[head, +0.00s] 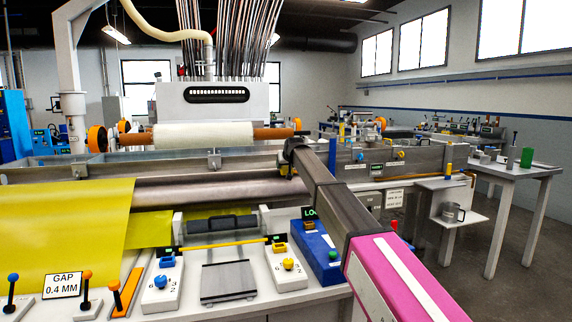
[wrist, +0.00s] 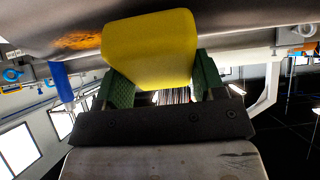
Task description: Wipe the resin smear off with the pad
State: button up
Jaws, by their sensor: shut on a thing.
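My gripper (wrist: 162,82) is shut on a yellow pad (wrist: 150,45), with a green finger on either side of it in the wrist view. An amber resin smear (wrist: 84,41) shows on a grey metal surface to the left of the pad. The pad's far edge lies over this surface in the picture; I cannot tell whether it touches it. In the head view my arm reaches from the lower right to the roller area, where the gripper and pad cannot be made out. The smear cannot be made out there either.
A dark metal roller (head: 220,190) lies across the machine, with a yellow sheet (head: 65,235) at left. Control boxes (head: 160,285) and a blue box (head: 316,258) stand on the front ledge. A side table (head: 510,172) and open floor are at right.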

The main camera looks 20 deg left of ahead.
jog(key=shift+w+a+f, duration=0.15)
jog(key=shift+w+f, duration=0.1)
jog(key=shift+f, duration=0.2)
jog(key=shift+w+a+f, duration=0.15)
jog(key=shift+w+f, duration=0.05)
jog(key=shift+f, duration=0.2)
dwell(0.8)
jog(key=shift+d, duration=0.1)
jog(key=shift+w+d, duration=1)
jog(key=shift+d, duration=0.6)
jog(key=shift+w+d, duration=1)
jog(key=shift+d, duration=0.6)
jog(key=shift+w+d, duration=1)
jog(key=shift+d, duration=0.6)
jog(key=shift+s+a, duration=1)
jog(key=shift+a, duration=0.65)
jog(key=shift+s+a, duration=1)
jog(key=shift+a, duration=0.6)
jog(key=shift+s+a, duration=1)
jog(key=shift+a, duration=0.65)
jog(key=shift+s+d+r, duration=0.25)
jog(key=shift+s+r, duration=0.2)
jog(key=shift+r, duration=0.4)
jog(key=shift+s+d+r, duration=0.3)
jog(key=shift+s+r, duration=0.1)
jog(key=shift+r, duration=0.45)
jog(key=shift+s+d+r, duration=0.25)
jog(key=shift+s+r, duration=0.2)
jog(key=shift+r, duration=0.4)
